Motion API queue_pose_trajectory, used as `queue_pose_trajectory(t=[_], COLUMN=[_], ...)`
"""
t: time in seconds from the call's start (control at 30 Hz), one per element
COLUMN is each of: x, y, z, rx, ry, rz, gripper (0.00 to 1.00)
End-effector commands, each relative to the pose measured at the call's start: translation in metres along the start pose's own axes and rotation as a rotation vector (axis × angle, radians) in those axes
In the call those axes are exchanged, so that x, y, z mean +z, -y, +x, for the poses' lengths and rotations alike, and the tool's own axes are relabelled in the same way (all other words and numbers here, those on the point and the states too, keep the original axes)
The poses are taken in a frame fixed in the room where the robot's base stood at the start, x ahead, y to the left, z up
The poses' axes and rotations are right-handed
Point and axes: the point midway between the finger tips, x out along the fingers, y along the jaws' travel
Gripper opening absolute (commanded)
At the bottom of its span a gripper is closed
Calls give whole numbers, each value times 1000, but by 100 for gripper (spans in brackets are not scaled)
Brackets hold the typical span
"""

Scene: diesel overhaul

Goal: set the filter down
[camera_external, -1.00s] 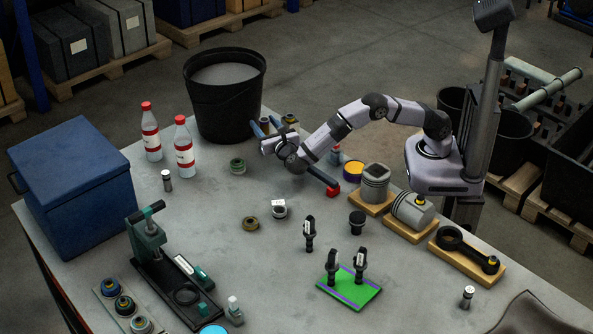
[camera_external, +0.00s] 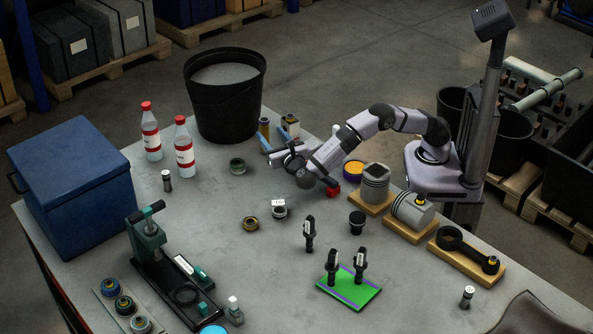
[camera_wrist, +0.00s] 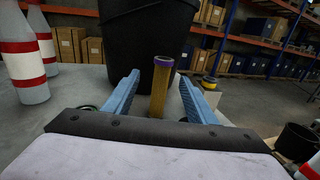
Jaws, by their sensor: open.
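The filter, a tan cylinder with a purple rim (camera_wrist: 161,92), stands upright on the table in the wrist view, ahead of and between the two blue fingers. In the external view a tan cylinder (camera_external: 264,127) stands beside the black bucket, just beyond the fingertips. My gripper (camera_external: 278,140) is open, with a gap on each side of the filter in the wrist view (camera_wrist: 159,84). I see no finger touching it. The lower part of the filter is partly hidden by the gripper body.
A large black bucket (camera_external: 224,108) stands behind the filter. Two red-capped bottles (camera_external: 184,148) stand left. A green-ringed part (camera_external: 237,166) lies nearby. Bare table lies in front.

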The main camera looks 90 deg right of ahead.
Motion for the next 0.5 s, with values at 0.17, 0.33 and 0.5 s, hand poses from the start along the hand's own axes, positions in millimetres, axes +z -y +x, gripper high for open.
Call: queue_pose_trajectory(t=[0.17, 0.33, 0.5], x=[0, 0, 3], y=[0, 0, 7], z=[0, 0, 0], rx=[0, 0, 0], ry=[0, 0, 0], rz=[0, 0, 1], gripper=[51, 51, 51])
